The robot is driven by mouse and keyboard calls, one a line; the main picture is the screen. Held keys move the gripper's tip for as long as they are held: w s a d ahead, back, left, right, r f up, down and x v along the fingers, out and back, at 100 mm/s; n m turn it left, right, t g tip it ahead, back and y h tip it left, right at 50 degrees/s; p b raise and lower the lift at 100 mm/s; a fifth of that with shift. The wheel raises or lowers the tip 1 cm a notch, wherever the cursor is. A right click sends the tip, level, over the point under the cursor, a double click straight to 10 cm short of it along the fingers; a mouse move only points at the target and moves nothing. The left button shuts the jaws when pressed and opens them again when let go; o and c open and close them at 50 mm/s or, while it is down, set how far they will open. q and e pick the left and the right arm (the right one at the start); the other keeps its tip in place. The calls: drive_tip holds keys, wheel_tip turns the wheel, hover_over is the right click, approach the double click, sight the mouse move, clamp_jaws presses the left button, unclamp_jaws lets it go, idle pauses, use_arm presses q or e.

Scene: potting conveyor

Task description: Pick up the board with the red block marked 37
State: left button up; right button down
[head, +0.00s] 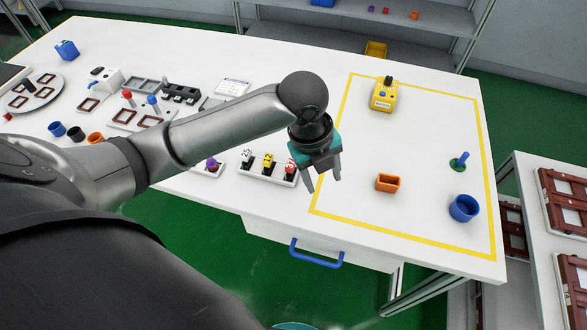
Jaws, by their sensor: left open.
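A white board (252,171) lies near the table's front edge, left of the yellow-outlined area. It carries a white block (247,155), a yellow block (268,160) and a red block (290,166) on dark holders. The red block is at the board's right end; its number is too small to read surely. My left gripper (323,184) is open and empty, fingers pointing down, just right of the red block in the picture. I cannot tell its height above the table. My right gripper is not in view.
The yellow-outlined area holds an orange bin (388,183), a blue cup (463,208), a blue peg on a green base (460,161) and a yellow box (384,96). A smaller board with a purple knob (212,163) lies left of the blocks. Frames and parts crowd the left side.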

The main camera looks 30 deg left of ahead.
use_arm(q)
drive_tip(key=w+a+r+m+g+y, duration=0.2)
drive_tip(key=w+a+r+m, duration=0.1)
drive_tip(key=a+r+m, duration=0.55)
drive_tip(key=b, duration=0.2)
hover_over(290, 165)
drive_tip(key=shift+n, duration=0.35)
drive_tip(key=f, duration=0.9)
drive_tip(key=shift+s+a+f, duration=0.1)
drive_tip(key=shift+s+f, duration=0.05)
drive_tip(key=shift+s, duration=0.1)
drive_tip(key=shift+w+f+b, duration=0.2)
drive_tip(key=shift+f+b, duration=0.35)
drive_tip(key=shift+f, duration=2.5)
clamp_jaws()
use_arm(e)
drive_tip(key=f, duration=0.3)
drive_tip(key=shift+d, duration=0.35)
